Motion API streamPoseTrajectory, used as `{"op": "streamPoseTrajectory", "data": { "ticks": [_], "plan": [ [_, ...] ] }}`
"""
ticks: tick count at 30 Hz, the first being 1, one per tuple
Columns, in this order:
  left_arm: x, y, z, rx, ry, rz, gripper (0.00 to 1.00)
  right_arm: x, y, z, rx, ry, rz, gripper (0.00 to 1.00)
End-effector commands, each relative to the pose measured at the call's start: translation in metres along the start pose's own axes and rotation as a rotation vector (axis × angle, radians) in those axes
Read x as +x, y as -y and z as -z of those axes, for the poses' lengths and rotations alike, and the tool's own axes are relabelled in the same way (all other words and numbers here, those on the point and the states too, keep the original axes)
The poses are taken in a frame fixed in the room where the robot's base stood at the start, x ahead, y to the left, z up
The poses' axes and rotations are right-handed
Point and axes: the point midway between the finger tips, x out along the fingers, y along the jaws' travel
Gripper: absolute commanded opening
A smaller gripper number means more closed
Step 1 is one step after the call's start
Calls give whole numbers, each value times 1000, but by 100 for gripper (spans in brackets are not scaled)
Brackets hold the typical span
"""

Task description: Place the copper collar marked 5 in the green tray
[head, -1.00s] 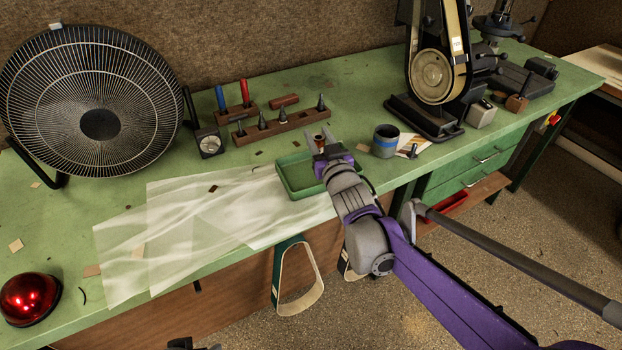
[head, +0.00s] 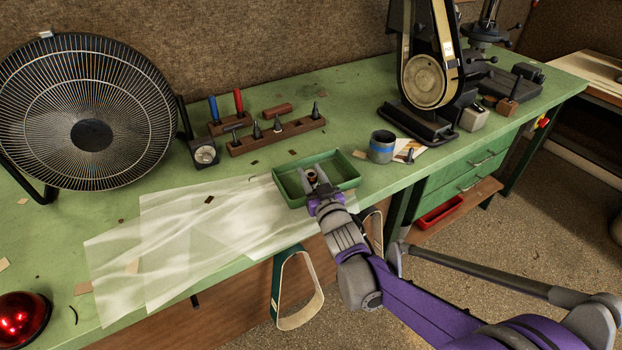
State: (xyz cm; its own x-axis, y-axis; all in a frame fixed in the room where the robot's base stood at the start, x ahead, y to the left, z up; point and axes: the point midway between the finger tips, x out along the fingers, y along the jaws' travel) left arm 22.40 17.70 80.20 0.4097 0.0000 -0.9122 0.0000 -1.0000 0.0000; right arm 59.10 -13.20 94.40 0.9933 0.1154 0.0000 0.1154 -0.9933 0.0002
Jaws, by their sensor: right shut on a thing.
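The green tray (head: 349,168) sits on the green bench near its front edge. My right gripper (head: 313,176) reaches over the tray from the front, its fingers inside the tray's outline. It is shut on a small copper collar (head: 312,177), which shows between the fingertips. The collar's mark is too small to read. I cannot tell whether the collar touches the tray floor. My left gripper is not in view.
A blue-banded cup (head: 382,146) stands just right of the tray. A wooden block with several pegs (head: 276,135) is behind it. Translucent sheets (head: 190,235) lie to the left. A large fan (head: 90,120) and a belt sander (head: 427,85) stand farther off.

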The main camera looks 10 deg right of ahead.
Motion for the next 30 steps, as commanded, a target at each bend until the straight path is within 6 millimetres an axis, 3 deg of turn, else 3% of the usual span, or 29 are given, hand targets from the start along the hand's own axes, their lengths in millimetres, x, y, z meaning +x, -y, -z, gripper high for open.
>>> {"op": "streamPoseTrajectory", "data": {
  "ticks": [3, 13, 14, 18, 30],
  "plan": [
    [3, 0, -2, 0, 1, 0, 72, 0, 0, -12, 0, 0, 0, 0],
    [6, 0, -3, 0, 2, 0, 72, 0, 0, -15, 0, 0, 0, 0],
    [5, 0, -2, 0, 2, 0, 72, 0, 0, -15, 0, 0, 0, 45],
    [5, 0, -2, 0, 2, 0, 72, 0, 0, -14, 0, 0, 0, 70],
    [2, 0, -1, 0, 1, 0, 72, -3, 0, -10, 0, 0, 0, 72]
  ]
}}
